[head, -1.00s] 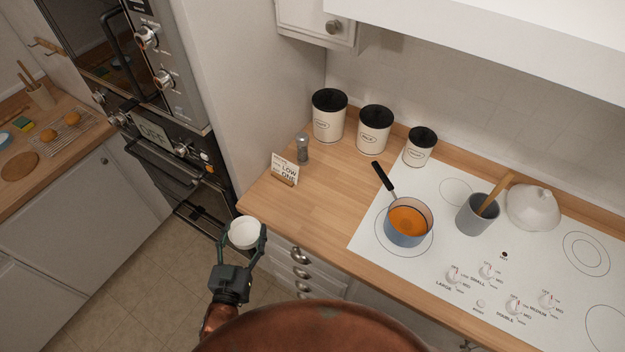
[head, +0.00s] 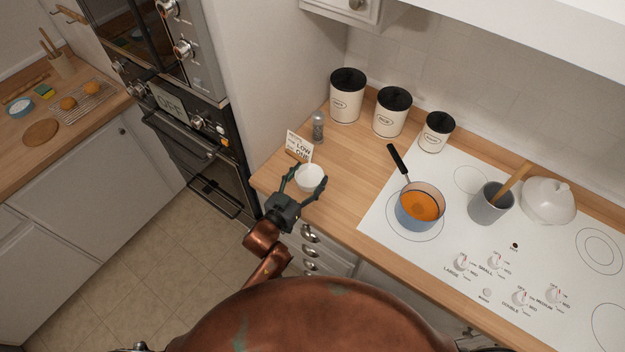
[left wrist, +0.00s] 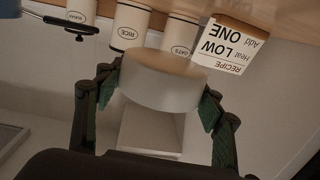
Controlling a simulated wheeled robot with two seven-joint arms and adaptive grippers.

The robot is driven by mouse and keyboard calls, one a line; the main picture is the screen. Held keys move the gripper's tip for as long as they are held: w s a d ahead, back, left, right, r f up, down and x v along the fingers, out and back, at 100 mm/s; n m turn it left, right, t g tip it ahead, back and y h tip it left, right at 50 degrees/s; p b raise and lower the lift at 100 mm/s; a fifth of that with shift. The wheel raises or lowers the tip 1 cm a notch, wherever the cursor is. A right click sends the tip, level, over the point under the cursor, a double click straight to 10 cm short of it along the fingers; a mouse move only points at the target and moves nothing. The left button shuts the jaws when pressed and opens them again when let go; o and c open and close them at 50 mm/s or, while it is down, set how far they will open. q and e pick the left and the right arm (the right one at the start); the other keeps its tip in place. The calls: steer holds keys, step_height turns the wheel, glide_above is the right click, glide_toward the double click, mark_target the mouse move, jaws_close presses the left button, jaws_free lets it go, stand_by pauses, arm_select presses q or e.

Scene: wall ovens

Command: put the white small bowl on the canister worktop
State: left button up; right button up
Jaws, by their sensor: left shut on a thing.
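The white small bowl (head: 310,178) is held between the fingers of my left gripper (head: 306,187), which is shut on it. In the head view they appear over the left front part of the wooden canister worktop (head: 347,190), in front of the recipe card. The left wrist view shows the bowl (left wrist: 160,82) between the two green-padded fingers (left wrist: 158,100). I cannot tell whether the bowl touches the wood. Three cream canisters with black lids stand at the back of the worktop: a large one (head: 346,98), a middle one (head: 390,114) and a small one (head: 436,134). My right gripper is not in view.
A recipe card (head: 299,146) and a grey shaker (head: 318,128) stand behind the bowl. A pan of orange soup (head: 420,205) sits on the white hob (head: 455,235) to the right, beside a grey utensil pot (head: 490,204). Bare wood lies between bowl and pan.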

mark_target(312, 174)
arm_select(q)
steer(key=shift+w+d+f, duration=0.15)
steer(key=shift+w+f, duration=0.35)
steer(key=shift+f, duration=0.1)
steer(key=shift+w+d+f, duration=0.15)
steer(key=shift+w+f, duration=0.35)
steer(key=shift+f, duration=0.1)
steer(key=shift+w+f, duration=0.2)
steer(key=shift+w+d+f, duration=0.1)
steer(key=shift+w+f, duration=0.05)
steer(key=shift+f, duration=0.05)
step_height(312, 174, down, 3)
steer(key=shift+w+f+b, duration=0.15)
steer(key=shift+f+b, duration=0.05)
steer(key=shift+b, duration=0.15)
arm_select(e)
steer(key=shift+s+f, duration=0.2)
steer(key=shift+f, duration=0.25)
arm_select(q)
steer(key=shift+f, duration=0.2)
steer(key=o, duration=1.2)
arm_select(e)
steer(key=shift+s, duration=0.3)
arm_select(q)
steer(key=shift+r, duration=0.2)
